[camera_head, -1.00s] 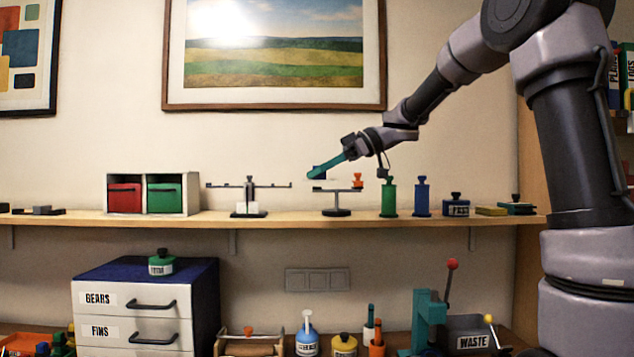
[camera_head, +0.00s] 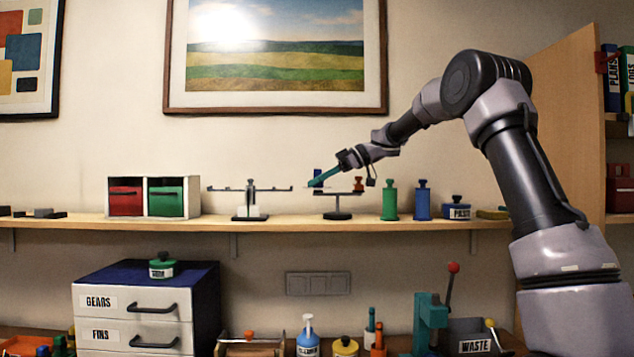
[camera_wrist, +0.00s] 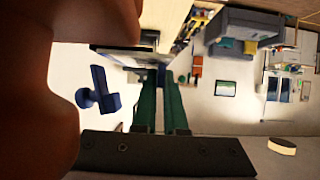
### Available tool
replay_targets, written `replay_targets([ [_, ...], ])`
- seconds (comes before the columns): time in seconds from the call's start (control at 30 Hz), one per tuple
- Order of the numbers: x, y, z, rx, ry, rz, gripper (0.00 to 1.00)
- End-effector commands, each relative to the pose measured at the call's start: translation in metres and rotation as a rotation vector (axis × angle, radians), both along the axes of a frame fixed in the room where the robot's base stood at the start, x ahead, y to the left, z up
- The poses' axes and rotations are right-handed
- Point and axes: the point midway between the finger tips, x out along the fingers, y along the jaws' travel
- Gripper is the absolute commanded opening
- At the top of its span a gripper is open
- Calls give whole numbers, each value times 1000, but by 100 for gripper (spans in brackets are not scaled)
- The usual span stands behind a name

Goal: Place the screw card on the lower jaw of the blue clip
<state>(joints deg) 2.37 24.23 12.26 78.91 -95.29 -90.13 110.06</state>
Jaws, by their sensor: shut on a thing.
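My gripper (camera_head: 311,184) has long teal fingers and reaches from the right to the stand with two arms (camera_head: 337,214) on the shelf. It is shut on a thin pale piece, apparently the screw card (camera_head: 307,187), beside the left end of the stand. The blue clip (camera_head: 318,174) shows there, partly hidden behind the fingers. Its lower jaw cannot be made out, nor whether the card touches it. In the wrist view the fingers (camera_wrist: 161,78) are close together; a blue piece with a knob (camera_wrist: 103,92), probably the clip, is left of them.
A green cylinder (camera_head: 390,201) and a blue cylinder (camera_head: 422,201) stand to the right. A balance-like stand (camera_head: 250,200) is to the left. A blurred brown mass fills the wrist view's left side.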

Motion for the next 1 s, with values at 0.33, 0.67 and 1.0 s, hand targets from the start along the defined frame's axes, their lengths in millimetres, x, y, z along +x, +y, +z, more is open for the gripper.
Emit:
replay_targets([
  [0.33, 0, 0, -4, 1, -1, 0, 0],
  [0.67, 0, 0, -4, 1, -1, 0, 39],
  [1.0, 1, -29, 16, 1, -3, -4, 39],
])
